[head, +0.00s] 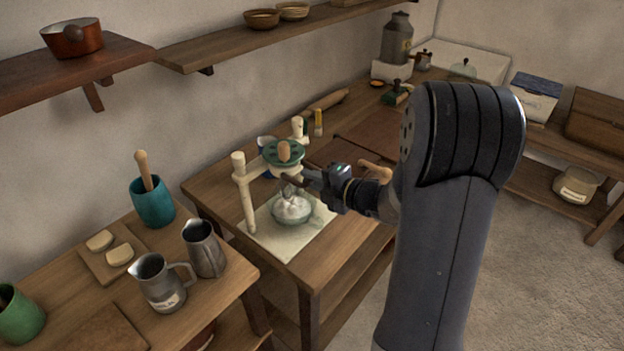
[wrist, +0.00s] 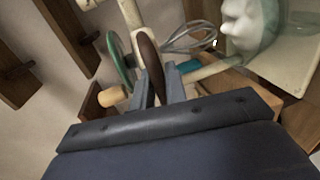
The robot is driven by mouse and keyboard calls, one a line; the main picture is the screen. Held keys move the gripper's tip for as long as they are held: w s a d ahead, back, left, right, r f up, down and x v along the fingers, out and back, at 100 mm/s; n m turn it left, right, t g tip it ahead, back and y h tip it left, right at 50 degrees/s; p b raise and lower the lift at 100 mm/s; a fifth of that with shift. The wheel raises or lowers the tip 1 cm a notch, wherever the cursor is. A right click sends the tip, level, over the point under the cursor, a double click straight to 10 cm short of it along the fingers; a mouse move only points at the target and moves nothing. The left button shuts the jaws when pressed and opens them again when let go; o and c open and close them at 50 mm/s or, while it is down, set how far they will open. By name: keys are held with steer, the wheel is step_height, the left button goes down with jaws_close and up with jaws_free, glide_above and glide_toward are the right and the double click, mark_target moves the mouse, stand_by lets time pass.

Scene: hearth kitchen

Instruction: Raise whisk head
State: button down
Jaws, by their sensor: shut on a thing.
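A cream-coloured stand (head: 245,197) carries a green wheel (head: 283,153) with a wooden knob on top. A wire whisk (head: 288,188) hangs under it, over a glass bowl (head: 310,214) of white foam. In the wrist view the whisk (wrist: 188,38) shows bare wires beside the foam (wrist: 240,22); whether its tip touches the foam I cannot tell. My gripper (head: 306,178) is beside the whisk head, at its right. In the wrist view my gripper (wrist: 160,88) is shut on a dark brown handle (wrist: 151,62). The wheel (wrist: 119,62) is just left of the handle.
The bowl stands on a pale mat (head: 283,243) on a wooden table. Two metal jugs, one a pitcher (head: 160,284), and a teal crock (head: 152,203) stand on the left table. A wooden shelf (head: 260,38) runs above. Open floor (head: 545,265) lies at the right.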

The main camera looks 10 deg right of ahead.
steer(key=shift+r, duration=0.7)
steer(key=c, duration=1.5)
jaws_free()
steer(key=v, duration=1.1)
steer(key=shift+w+a+f, duration=0.1)
steer(key=shift+w+f, duration=0.05)
steer(key=shift+f, duration=0.05)
